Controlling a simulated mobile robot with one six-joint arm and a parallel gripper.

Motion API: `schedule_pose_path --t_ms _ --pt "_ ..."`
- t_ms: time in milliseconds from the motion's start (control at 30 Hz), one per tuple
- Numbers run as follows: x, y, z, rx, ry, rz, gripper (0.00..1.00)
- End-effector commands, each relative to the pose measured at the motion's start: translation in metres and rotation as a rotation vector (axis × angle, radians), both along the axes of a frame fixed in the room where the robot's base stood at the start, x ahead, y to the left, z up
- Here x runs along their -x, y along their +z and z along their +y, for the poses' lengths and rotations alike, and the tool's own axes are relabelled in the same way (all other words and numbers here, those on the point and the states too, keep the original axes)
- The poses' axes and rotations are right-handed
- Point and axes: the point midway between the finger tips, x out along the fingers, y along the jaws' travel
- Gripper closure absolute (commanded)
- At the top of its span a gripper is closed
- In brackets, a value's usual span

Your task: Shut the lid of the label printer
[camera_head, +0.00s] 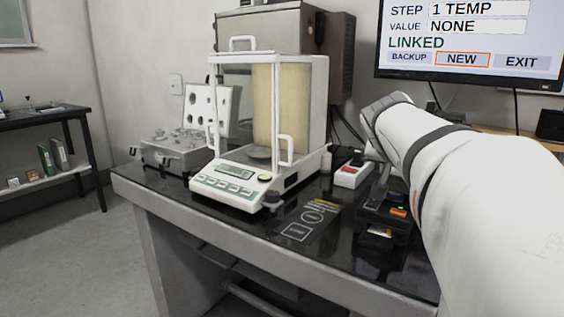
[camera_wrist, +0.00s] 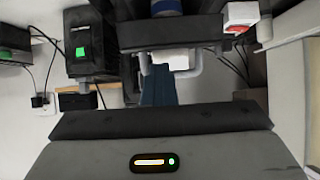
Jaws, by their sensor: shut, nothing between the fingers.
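The label printer (camera_head: 370,212) is a low black unit on the table top in the head view, left of my arm. It has small orange and green marks, and a pale label shows at its front. My arm covers part of it, and its lid cannot be made out clearly there. In the wrist view, a black body (camera_wrist: 170,32) with a blue part at the top edge lies ahead, apparently the printer; its lid angle is unclear. My gripper (camera_wrist: 160,72) shows as dark, closed fingers below that body, holding nothing. Whether they touch it cannot be told. My gripper is hidden in the head view.
A white balance with a glass draft shield (camera_head: 232,190) stands left of the printer. A white box with a red top (camera_head: 352,172) sits behind, and also shows in the wrist view (camera_wrist: 240,14). A monitor (camera_head: 470,40) hangs above.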

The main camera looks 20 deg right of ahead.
Motion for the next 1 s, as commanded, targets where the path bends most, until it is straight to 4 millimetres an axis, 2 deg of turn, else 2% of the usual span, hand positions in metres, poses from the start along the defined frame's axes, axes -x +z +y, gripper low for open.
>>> schedule_pose_path --t_ms 33,300,500,1000 --pt "0.004 -0.022 -0.002 -0.01 -0.012 0.019 1.0" --pt "0.014 -0.042 0.001 -0.011 -0.024 0.021 1.0" --pt "0.018 -0.048 0.002 -0.011 -0.027 0.022 1.0" --pt "0.019 -0.049 0.005 -0.013 -0.024 0.018 1.0"
